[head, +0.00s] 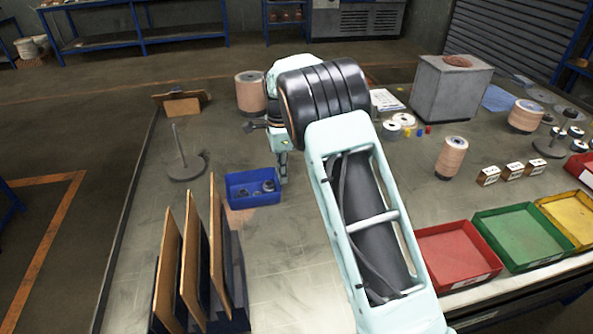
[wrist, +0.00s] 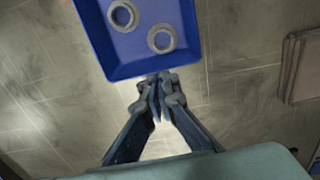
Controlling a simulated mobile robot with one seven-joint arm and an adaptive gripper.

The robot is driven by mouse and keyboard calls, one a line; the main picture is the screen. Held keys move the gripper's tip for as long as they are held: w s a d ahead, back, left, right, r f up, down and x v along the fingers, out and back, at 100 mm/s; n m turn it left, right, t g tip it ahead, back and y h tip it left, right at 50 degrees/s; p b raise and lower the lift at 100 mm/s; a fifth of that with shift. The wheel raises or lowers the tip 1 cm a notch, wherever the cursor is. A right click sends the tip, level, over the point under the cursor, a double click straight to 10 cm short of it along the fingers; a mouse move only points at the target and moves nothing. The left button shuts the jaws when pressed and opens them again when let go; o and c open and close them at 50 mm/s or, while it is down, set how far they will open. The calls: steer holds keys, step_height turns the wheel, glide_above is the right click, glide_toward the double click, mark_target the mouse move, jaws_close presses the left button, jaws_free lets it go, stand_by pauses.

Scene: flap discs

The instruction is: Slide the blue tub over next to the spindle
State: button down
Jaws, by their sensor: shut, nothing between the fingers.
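The blue tub (head: 252,203) stands on the bench left of my forearm with a few small dark ring-like parts in it. In the wrist view the tub (wrist: 128,52) shows two grey rings on its floor. A spindle (head: 184,165), an upright post on a round grey base, stands to the left and a little behind the tub, with a gap of bare bench between. My gripper (head: 283,178) is down at the tub's right side. In the wrist view my gripper (wrist: 157,84) is shut and empty, its tips close against the tub's edge; I cannot tell whether they touch.
A rack of upright boards (head: 193,265) stands in front and left of the tub. A disc stack (head: 251,92) and a wooden block (head: 182,107) lie behind. Another post on a base (head: 550,147) stands far right. Red (head: 455,255), green (head: 521,237) and yellow (head: 572,215) trays line the front right.

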steer(key=s+a+p, duration=0.1)
steer(key=a, duration=0.5)
steer(key=s+a+p, duration=0.1)
steer(key=s+a, duration=0.1)
steer(key=a, duration=0.3)
steer(key=s+a+p, duration=0.1)
steer(key=a, duration=0.5)
steer(key=shift+s+a, duration=0.15)
steer(key=shift+a, duration=0.2)
